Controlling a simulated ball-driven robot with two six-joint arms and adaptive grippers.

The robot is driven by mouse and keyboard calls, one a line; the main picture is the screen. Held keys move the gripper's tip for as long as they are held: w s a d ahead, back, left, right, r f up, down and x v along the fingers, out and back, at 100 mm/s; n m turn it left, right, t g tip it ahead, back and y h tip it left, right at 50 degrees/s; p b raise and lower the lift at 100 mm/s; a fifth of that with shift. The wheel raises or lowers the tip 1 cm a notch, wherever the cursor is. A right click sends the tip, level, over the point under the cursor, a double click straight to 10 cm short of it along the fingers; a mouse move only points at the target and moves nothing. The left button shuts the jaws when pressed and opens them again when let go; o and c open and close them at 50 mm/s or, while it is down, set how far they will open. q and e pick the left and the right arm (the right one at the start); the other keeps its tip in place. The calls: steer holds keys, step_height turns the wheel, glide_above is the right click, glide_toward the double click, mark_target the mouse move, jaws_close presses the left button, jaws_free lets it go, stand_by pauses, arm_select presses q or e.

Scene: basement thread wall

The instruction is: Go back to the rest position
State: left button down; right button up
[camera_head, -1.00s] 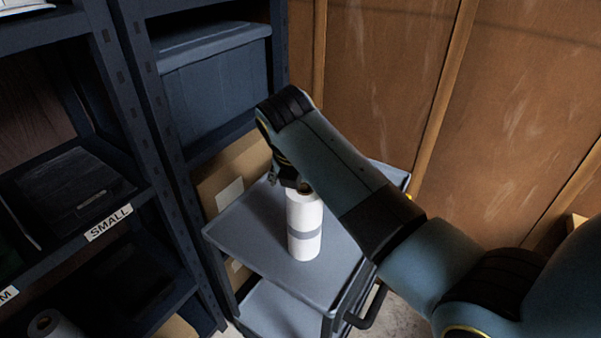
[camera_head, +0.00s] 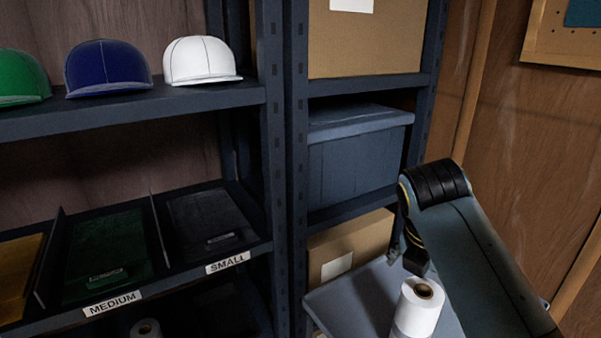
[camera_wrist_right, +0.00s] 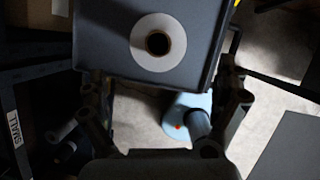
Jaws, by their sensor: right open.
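My right arm comes in from the lower right in the head view. Its gripper (camera_head: 414,258) points down beside the top of a white roll (camera_head: 418,308) and is partly hidden by the arm. In the right wrist view the gripper (camera_wrist_right: 160,78) has its fingers wide apart with nothing between them. The white roll (camera_wrist_right: 175,58), seen end on with a dark core, stands upright on the grey cart (camera_wrist_right: 100,30), apart from the fingers. The cart top also shows in the head view (camera_head: 340,298). My left gripper is not in view.
A dark shelf unit (camera_head: 270,150) fills the left and middle. It holds green, blue and white caps (camera_head: 200,62), trays labelled MEDIUM and SMALL (camera_head: 228,262), a blue-grey bin (camera_head: 355,165) and cardboard boxes (camera_head: 365,40). A wooden wall (camera_head: 530,140) stands at the right.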

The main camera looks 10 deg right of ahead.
steer(key=s+r+m+y, duration=0.2)
steer(key=s+m, duration=2.2)
step_height(320, 180, down, 32)
steer(key=d+f+b, duration=0.1)
steer(key=d+b, duration=0.1)
steer(key=b, duration=0.6)
steer(key=s+f+g+b, duration=0.1)
steer(key=s+f+b, duration=0.2)
steer(key=s+f, duration=0.7)
steer(key=s+d+f+b, duration=0.1)
steer(key=s+f+b, duration=0.3)
steer(key=s+f, duration=0.6)
step_height(320, 180, down, 5)
steer(key=shift+d+f+m+g+y, duration=0.1)
steer(key=shift+d+m+g+y, duration=0.05)
steer(key=shift+m+g+y, duration=0.2)
